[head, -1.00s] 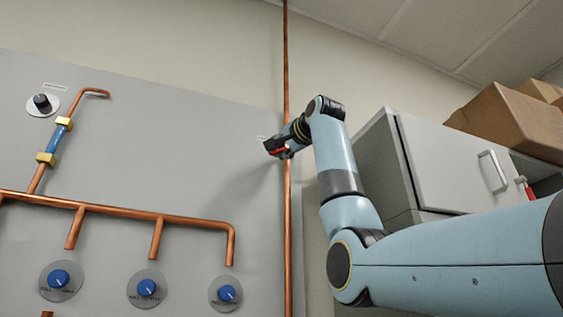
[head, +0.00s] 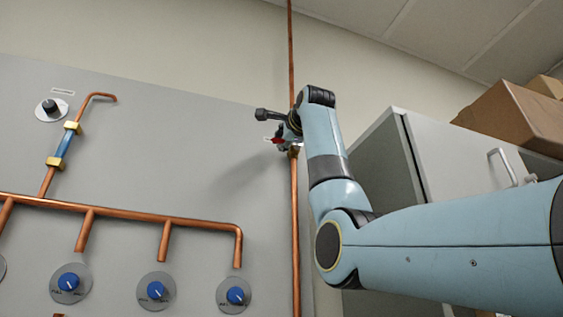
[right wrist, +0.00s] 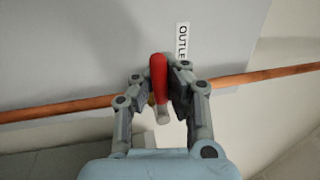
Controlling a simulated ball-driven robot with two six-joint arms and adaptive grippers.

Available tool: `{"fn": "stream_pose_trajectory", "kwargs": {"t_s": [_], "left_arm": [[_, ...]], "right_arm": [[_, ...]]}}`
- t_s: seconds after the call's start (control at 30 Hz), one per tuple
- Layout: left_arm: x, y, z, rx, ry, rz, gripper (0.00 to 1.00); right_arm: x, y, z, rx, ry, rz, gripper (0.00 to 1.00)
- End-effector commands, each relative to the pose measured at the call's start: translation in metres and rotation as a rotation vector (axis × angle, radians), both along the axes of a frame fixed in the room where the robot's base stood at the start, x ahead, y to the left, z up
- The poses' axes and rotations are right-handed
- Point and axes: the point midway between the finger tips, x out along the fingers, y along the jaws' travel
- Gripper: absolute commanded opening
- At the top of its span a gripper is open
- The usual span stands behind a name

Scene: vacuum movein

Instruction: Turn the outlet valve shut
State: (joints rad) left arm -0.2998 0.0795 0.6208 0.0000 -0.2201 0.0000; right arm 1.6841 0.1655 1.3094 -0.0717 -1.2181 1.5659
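The outlet valve's red handle (right wrist: 158,75) shows in the right wrist view, beside a partly covered label that reads "OUTLE". The handle lies across the line of the copper pipe (right wrist: 255,76) in that picture. My right gripper (right wrist: 160,80) has its fingers on either side of the handle, with a gap visible, so it looks open around it. In the head view the right gripper (head: 272,128) is at the vertical pipe (head: 295,230), and the red handle (head: 277,140) shows small beside it. The valve body is mostly hidden. My left gripper is out of view.
A grey panel (head: 190,140) carries copper piping, several blue knobs (head: 156,291) and a black knob (head: 49,106). A grey cabinet (head: 450,160) with cardboard boxes (head: 515,120) on top stands right, behind my right arm.

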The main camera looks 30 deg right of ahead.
Motion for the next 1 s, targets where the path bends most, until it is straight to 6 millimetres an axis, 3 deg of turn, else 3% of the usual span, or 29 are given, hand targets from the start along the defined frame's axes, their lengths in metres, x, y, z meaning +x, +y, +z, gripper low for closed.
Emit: {"fn": "stream_pose_trajectory", "kwargs": {"t_s": [0.47,0.73,1.0], "left_arm": [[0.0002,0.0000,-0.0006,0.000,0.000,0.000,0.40],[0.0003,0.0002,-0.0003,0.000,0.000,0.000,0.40],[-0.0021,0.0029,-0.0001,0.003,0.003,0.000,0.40]], "right_arm": [[0.0027,0.0006,-0.0050,0.019,0.010,0.003,0.00],[0.0014,0.0002,-0.0026,0.015,0.005,0.002,0.37],[0.0000,0.0002,-0.0011,0.014,0.002,0.001,0.37]]}}
